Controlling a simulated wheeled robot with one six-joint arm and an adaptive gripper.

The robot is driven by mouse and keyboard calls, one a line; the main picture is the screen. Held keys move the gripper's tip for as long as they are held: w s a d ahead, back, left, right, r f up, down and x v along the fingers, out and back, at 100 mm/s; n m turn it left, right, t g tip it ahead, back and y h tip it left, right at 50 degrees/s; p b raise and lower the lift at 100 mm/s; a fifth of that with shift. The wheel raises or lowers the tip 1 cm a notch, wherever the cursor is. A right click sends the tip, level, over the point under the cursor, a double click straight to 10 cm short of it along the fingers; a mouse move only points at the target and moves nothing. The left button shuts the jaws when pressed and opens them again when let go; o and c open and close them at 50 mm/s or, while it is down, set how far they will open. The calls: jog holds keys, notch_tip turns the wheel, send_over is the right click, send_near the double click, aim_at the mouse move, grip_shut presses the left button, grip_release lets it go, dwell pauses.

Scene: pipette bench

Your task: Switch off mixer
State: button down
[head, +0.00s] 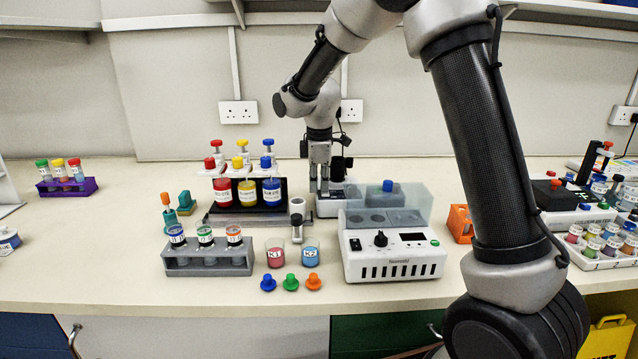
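A white bench device (395,258) with a black dial, a small dark display and a green button on its front stands at the middle of the bench. A clear lid with a blue knob stands over its grey top with round wells. Behind it to the left is a smaller, low, light-coloured device (328,208), partly hidden by the front device and my gripper. I cannot tell for sure which of the two is the mixer. My gripper (319,190) points down just above or at the smaller device. Its fingers are too small to tell whether they are open or shut.
Left of my gripper stands a black rack (281,197) with red, yellow and blue bottles. A grey tube rack (210,262), two labelled beakers (311,253) and loose caps (291,283) are in front. An orange holder (460,223) stands right. The bench's front left is clear.

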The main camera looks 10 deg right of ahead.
jog(key=shift+s+a, duration=0.1)
jog(key=shift+s, duration=0.35)
jog(key=shift+r, duration=0.1)
notch_tip(320, 180, up, 12)
jog(key=s, duration=0.1)
jog(key=shift+s+a, duration=0.15)
jog(key=shift+s, duration=0.05)
jog(key=shift+w+r, duration=0.3)
jog(key=shift+r, duration=0.25)
jog(key=shift+w+r, duration=0.25)
jog(key=shift+r, duration=0.25)
